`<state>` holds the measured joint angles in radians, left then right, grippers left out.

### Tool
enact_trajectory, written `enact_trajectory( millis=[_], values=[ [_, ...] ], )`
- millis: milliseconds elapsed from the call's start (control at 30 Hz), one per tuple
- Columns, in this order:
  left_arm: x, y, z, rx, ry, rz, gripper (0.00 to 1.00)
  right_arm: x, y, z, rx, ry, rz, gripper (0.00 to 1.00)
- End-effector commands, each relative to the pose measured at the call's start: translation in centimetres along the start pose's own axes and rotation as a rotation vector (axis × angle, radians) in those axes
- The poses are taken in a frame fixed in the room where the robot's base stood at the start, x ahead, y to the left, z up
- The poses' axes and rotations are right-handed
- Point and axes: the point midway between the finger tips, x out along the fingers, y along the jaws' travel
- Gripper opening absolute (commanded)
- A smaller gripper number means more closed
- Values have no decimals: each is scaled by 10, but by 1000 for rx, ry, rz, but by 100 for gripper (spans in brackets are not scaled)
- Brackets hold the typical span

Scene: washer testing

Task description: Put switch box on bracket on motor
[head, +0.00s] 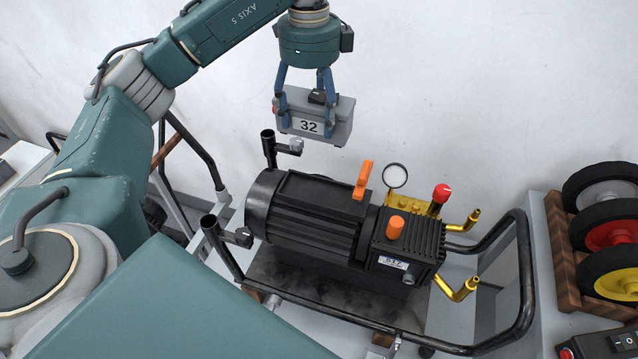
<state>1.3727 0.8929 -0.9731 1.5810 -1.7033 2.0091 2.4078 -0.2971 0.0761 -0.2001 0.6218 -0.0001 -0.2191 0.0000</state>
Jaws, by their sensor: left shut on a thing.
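A grey switch box (340,125) with a "32" label and a dark switch on top is held in the air by my left gripper (304,112). Its blue fingers are shut on the box from both sides. The box is above and behind the black motor (320,215), apart from it. The motor has orange parts and brass fittings and sits on a cart. Two black upright posts with small clamps, which may be the bracket, stand at the motor's left end: one at the back (269,150), one in front (222,247). My right gripper is not in view.
The cart's black tube handle (527,270) curves around the motor's right side. At the right, a wooden rack (563,255) holds several wheels, with a small switch unit (605,345) below. A white wall (480,80) stands behind. The air above the motor is clear.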

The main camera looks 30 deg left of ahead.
Motion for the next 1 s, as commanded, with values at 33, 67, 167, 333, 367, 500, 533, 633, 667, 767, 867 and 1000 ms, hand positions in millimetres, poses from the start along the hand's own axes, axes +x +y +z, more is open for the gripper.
enact_trajectory(
  millis=[33,67,167,333,367,500,533,633,667,767,867,1000],
  values=[
    [6,0,0,-14,0,4,31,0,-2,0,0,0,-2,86],
    [11,0,0,-20,0,6,31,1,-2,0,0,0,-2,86],
    [34,2,0,-23,0,10,31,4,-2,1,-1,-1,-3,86],
    [74,2,1,-22,-2,10,31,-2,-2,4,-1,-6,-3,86],
    [82,2,1,-21,-1,9,31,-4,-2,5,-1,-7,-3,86],
    [116,2,1,-22,-3,7,31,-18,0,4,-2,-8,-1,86],
    [122,2,1,-22,-2,8,31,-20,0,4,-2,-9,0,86],
    [140,1,1,-20,-2,5,31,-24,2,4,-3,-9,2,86],
    [144,1,1,-20,-1,4,31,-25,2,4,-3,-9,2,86],
    [153,0,0,-21,0,2,31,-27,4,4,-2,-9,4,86],
    [163,1,1,-21,-2,4,31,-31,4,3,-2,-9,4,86],
    [184,1,0,-20,-1,5,31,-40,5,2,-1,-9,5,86]
  ],
)
